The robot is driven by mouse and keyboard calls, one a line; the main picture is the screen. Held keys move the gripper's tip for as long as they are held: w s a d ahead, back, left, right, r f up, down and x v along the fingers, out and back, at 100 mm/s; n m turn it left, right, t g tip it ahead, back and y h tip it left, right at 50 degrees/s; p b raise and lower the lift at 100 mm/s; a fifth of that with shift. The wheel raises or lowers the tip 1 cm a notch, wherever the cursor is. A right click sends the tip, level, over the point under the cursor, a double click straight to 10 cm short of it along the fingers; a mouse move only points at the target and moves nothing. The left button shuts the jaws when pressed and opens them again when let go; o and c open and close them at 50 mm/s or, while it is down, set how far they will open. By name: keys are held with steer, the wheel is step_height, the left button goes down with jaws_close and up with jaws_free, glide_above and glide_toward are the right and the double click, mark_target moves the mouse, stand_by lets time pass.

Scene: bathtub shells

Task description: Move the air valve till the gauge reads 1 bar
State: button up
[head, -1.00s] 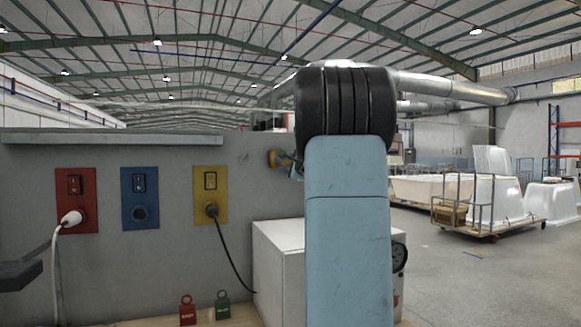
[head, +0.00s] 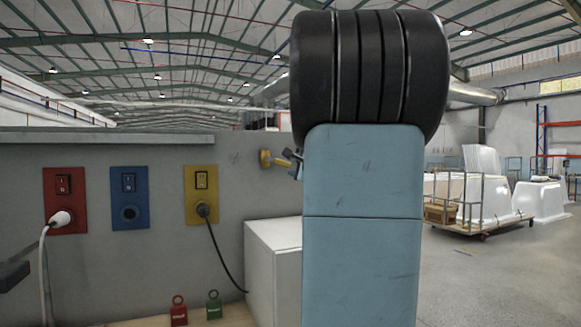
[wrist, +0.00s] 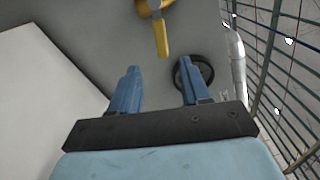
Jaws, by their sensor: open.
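The air valve's yellow handle (wrist: 161,32) shows at the top of the wrist view. In the head view the yellow valve (head: 267,159) sits on the grey wall panel. My gripper (wrist: 158,66) is open, its two blue fingers apart and empty. The handle's lower end lies just beyond the gap between the fingertips. In the head view, blue fingertips (head: 292,158) show close to the valve's right side; my arm hides the rest. A dark round part (wrist: 206,74), possibly the gauge, is partly behind the right finger. No gauge reading can be made out.
A white box (head: 272,262) stands below the valve. Red (head: 66,188), blue (head: 129,185) and yellow (head: 201,181) socket plates are on the panel, with cables from the red and yellow ones. Red (head: 179,313) and green (head: 213,307) padlocks sit below.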

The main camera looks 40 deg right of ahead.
steer(key=shift+v, duration=0.95)
